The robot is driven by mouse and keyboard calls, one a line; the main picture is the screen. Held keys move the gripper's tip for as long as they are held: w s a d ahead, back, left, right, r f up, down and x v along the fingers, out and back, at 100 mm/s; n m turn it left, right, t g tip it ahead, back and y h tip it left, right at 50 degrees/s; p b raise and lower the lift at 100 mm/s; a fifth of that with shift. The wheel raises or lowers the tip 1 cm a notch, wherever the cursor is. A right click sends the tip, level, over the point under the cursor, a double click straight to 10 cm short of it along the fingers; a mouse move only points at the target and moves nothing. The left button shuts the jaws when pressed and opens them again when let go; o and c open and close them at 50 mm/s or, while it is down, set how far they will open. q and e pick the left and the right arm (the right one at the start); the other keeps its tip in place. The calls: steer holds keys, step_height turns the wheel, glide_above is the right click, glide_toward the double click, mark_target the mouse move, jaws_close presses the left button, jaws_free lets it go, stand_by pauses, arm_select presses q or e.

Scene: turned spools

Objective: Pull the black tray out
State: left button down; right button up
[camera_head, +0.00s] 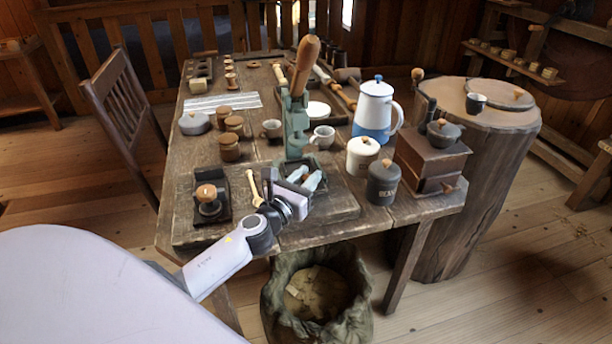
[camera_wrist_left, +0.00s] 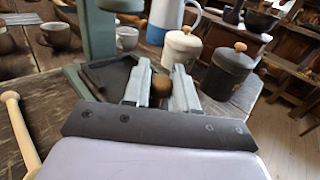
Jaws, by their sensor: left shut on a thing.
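The black tray (camera_wrist_left: 110,76) lies at the foot of the green hand press (camera_head: 296,125) near the table's front edge. In the left wrist view its dark inner floor shows beyond my fingers, and it looks empty. My left gripper (camera_head: 303,182) reaches in over the front edge. Its two pale fingers, also in the left wrist view (camera_wrist_left: 160,84), are shut on a round brown wooden knob (camera_wrist_left: 160,86) at the tray's near side. The fingers hide part of the tray and the join of the knob. My right gripper is not in view.
A lidded cream pot (camera_head: 362,157) and a dark pot (camera_head: 383,183) stand close right of the gripper. A brown grinder box (camera_head: 430,160) is beyond them. A black stand with a wooden knob (camera_head: 210,198) is left. A sack (camera_head: 315,300) stands on the floor in front.

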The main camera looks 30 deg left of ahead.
arm_select(q)
steer(key=s+d, duration=0.1)
steer(key=d, duration=0.1)
steer(key=s+d, duration=0.2)
steer(key=s+d+p, duration=0.1)
steer(key=s+d, duration=0.1)
steer(key=shift+r, duration=0.25)
steer(key=c, duration=1)
jaws_free()
steer(key=shift+s, duration=0.1)
